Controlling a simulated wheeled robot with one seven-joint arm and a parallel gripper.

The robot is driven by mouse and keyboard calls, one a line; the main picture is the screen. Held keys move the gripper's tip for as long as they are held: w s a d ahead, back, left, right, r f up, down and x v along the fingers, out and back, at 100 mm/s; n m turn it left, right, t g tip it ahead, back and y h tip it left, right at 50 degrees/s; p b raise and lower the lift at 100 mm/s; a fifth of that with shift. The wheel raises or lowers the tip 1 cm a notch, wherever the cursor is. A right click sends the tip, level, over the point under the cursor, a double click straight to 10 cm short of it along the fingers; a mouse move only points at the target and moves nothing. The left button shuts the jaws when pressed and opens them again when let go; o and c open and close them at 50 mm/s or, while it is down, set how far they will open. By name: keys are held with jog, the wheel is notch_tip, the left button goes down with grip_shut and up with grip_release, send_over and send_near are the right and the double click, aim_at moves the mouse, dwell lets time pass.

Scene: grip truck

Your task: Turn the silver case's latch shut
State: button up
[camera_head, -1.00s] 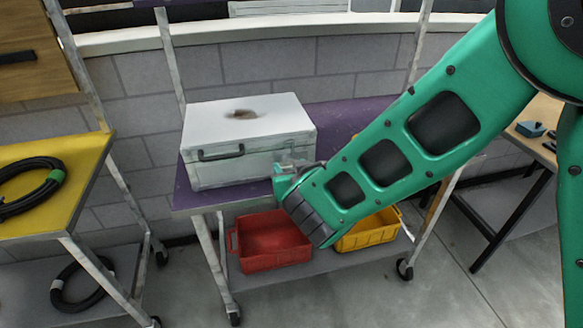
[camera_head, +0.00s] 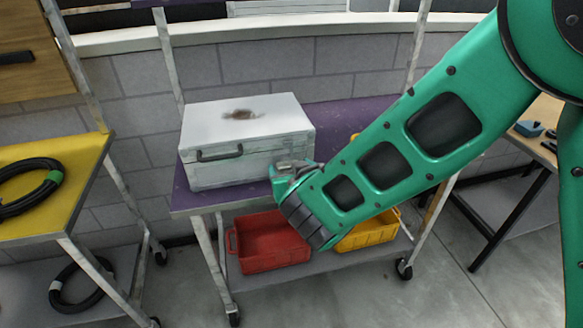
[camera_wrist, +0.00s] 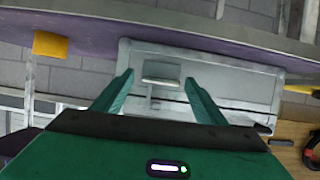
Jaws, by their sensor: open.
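The silver case (camera_head: 245,120) sits closed on the purple shelf of a cart in the head view, its dark handle (camera_head: 219,152) on the front face. In the wrist view, the case (camera_wrist: 240,80) fills the middle, and its pale latch plate (camera_wrist: 161,72) shows between my fingertips. My gripper (camera_wrist: 160,79) is open, with one finger on each side of the latch and a visible gap to both. In the head view, my gripper (camera_head: 291,168) is at the right part of the case front, and the latch is mostly hidden there. I cannot tell whether the fingers touch the case.
A red bin (camera_head: 270,242) and a yellow bin (camera_head: 368,232) stand on the cart's lower shelf. A yellow-topped cart (camera_head: 75,185) with a black cable coil is at left.

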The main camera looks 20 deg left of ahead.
jog(key=v, duration=1)
jog(key=shift+d, duration=0.15)
jog(key=w+d+m+g+h, duration=0.1)
jog(key=w+d+m+h, duration=0.3)
jog(key=d, duration=0.9)
jog(key=w+d+m+h, duration=0.2)
jog(key=w+d+h, duration=0.25)
jog(key=d, duration=0.85)
jog(key=s+d+m+g+h, duration=0.1)
jog(key=s+d+m+g, duration=0.15)
jog(key=d, duration=0.65)
jog(key=s+d+m+g+h, duration=0.1)
jog(key=s+d+g, duration=0.15)
jog(key=d, duration=0.65)
jog(key=s+d+m+g+y, duration=0.1)
jog(key=s+d, duration=0.4)
jog(key=s, duration=0.6)
jog(key=s+d+m+g+y, duration=0.2)
jog(key=s+d+g, duration=0.2)
jog(key=s, duration=0.7)
jog(key=shift+s+d+r+y, duration=0.35)
jog(key=shift+s+d+r, duration=0.1)
jog(key=shift+d, duration=0.15)
